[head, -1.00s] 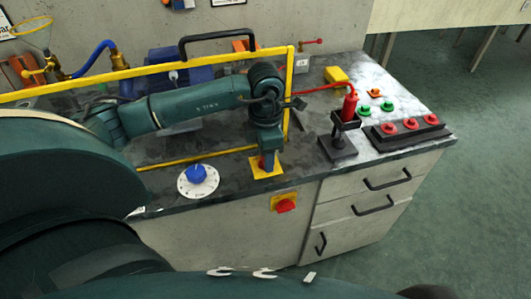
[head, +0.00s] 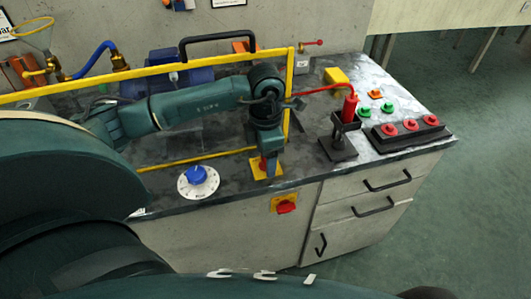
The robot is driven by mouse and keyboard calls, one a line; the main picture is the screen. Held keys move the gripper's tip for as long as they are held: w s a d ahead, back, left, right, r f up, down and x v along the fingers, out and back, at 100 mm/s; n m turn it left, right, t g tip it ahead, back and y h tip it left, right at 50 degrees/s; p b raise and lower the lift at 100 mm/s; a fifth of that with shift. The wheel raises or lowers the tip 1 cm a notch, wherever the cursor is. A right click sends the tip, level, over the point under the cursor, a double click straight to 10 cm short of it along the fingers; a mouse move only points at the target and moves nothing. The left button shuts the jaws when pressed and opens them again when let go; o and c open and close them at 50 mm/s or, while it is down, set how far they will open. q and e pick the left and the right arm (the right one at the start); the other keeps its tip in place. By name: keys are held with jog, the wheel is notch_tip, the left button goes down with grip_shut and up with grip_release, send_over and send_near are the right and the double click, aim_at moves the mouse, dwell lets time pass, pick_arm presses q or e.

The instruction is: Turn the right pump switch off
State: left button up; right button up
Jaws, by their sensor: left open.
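A yellow plate with a small red part (head: 263,169) lies on the counter near its front edge. It looks like a pump switch, but I cannot tell whether it is the right one or how it is set. My left gripper (head: 268,163) points down over this plate, open, and hides much of the red part. I cannot tell whether the fingers touch it. A red rotary knob (head: 286,207) on a yellow plate is on the cabinet front, below and right of the gripper. My right gripper is not in view.
A yellow frame (head: 290,95) with a black handle stands around my left forearm. A blue knob on a white dial (head: 197,178) is to the left. A red-handled tool in a black stand (head: 339,148) and a red-button box (head: 410,133) are to the right.

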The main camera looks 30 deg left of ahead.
pick_arm(q)
notch_tip(320, 180, up, 13)
dwell(0.5)
dwell(0.4)
